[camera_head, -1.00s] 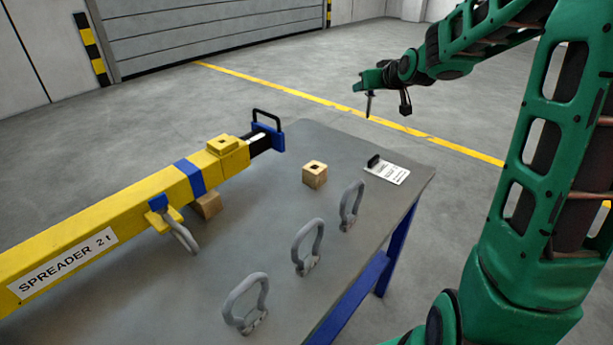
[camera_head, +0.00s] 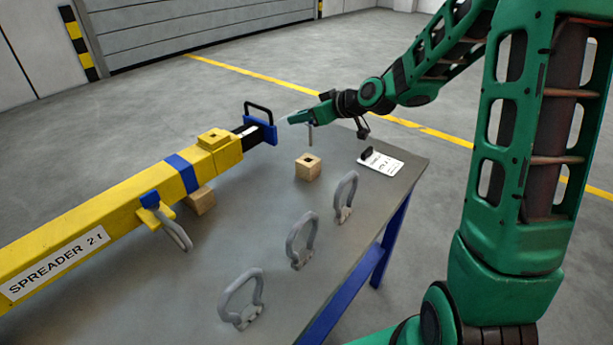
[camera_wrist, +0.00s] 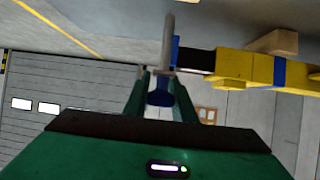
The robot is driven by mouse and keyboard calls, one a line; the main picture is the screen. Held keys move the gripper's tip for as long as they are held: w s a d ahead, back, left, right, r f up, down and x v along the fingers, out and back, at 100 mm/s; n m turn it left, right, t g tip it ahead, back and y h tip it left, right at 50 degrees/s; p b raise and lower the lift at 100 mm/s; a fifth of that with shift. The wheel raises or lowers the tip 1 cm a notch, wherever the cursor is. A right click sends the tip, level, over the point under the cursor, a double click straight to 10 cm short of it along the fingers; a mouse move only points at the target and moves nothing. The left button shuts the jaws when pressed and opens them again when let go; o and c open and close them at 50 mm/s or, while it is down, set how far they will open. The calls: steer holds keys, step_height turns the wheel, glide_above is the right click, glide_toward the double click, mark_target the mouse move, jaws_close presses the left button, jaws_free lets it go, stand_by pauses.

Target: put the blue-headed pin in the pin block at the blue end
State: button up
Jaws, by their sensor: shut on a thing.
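My gripper (camera_head: 300,118) is shut on the blue-headed pin. The pin's grey shaft (camera_head: 311,134) hangs about upright. In the wrist view the blue head (camera_wrist: 160,92) sits between the fingers (camera_wrist: 160,102), and the shaft (camera_wrist: 167,45) points away. A yellow block with a square hole in its top (camera_head: 214,138) sits on the yellow beam near its blue end plate (camera_head: 261,130); it also shows in the wrist view (camera_wrist: 234,84). The pin is to the right of this plate, apart from it. In the head view the pin's tip appears just above a wooden block with a hole (camera_head: 308,170).
The beam (camera_head: 110,210) lies along the table's left, over a wooden support (camera_head: 200,201). Several grey shackles stand on the table, one (camera_head: 301,241) in the middle. A white label card (camera_head: 382,164) lies near the far right corner.

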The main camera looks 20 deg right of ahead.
steer(key=shift+s+a+f, duration=0.1)
steer(key=shift+a+f, duration=0.1)
steer(key=shift+f, duration=1.5)
steer(key=shift+s+a+f, duration=0.1)
steer(key=shift+a+f, duration=0.05)
steer(key=shift+f, duration=1.6)
steer(key=shift+s+a+f, duration=0.1)
steer(key=shift+a+f, duration=0.1)
steer(key=shift+f, duration=1.5)
steer(key=shift+f, duration=0.15)
steer(key=o, duration=1.1)
steer(key=v, duration=1.2)
steer(key=shift+d, duration=0.2)
steer(key=shift+w, duration=0.1)
